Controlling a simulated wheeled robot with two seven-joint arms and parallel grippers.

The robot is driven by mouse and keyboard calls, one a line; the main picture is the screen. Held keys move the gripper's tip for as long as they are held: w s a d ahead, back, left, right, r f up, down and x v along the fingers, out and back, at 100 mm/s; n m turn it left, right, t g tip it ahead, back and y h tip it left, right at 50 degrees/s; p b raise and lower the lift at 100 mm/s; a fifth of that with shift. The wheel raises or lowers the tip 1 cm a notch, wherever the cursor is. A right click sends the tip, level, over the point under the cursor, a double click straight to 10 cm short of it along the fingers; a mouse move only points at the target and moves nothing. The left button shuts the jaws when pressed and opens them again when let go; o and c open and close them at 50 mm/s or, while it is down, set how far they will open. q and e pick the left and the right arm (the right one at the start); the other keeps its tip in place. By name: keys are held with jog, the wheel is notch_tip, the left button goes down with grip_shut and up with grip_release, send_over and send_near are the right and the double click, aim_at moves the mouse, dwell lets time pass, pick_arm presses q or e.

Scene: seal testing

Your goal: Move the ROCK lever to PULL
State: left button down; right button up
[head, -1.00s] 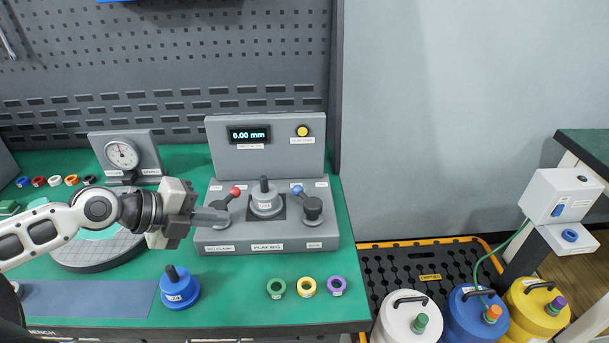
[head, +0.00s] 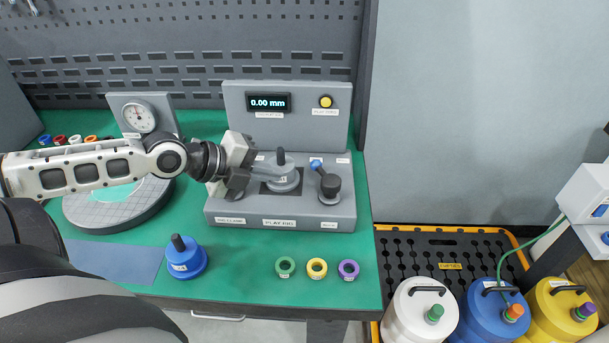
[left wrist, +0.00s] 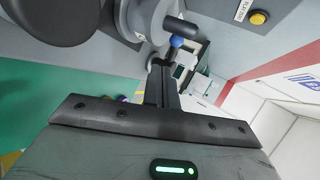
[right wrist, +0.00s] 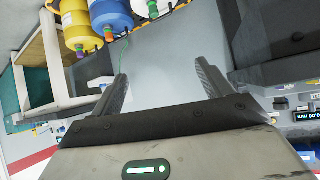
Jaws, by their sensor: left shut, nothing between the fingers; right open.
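The ROCK lever has a blue knob (head: 316,163) on an arm over a dark round post (head: 329,185), at the right of the grey play rig (head: 240,213). The knob points left and back; the small labels behind it are unreadable. My left gripper (head: 290,172) is shut and empty, reaching from the left across the rig at the grey puck, short of the lever. In the left wrist view the blue knob (left wrist: 176,42) shows just beyond the closed fingertips (left wrist: 158,72), apart from them. My right gripper (right wrist: 162,76) is open and empty, away from the rig.
The grey puck (head: 284,184) with its dark upright handle stands mid-rig, close to my left fingers. The display panel (head: 236,98) rises behind. My left gripper hides the red-knob lever. A blue puck (head: 187,262) and three coloured rings stand in front.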

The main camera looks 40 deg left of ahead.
aim_at(325, 178)
pick_arm(q)
jog(key=shift+b+x, duration=0.7)
jog(key=shift+x, duration=0.4)
jog(key=shift+b+x, duration=0.5)
jog(key=shift+x, duration=0.45)
jog(key=shift+w+d, duration=0.25)
jog(key=shift+w, duration=0.25)
jog(key=shift+w+d, duration=0.2)
jog(key=shift+w, duration=0.3)
jog(key=shift+w+d+f, duration=0.15)
jog(key=shift+w+d, duration=0.35)
jog(key=shift+w, duration=0.35)
pick_arm(e)
jog(key=shift+a+f, duration=0.25)
jog(key=shift+f, duration=0.25)
pick_arm(q)
jog(key=shift+w, duration=0.1)
pick_arm(e)
jog(key=shift+w, duration=0.15)
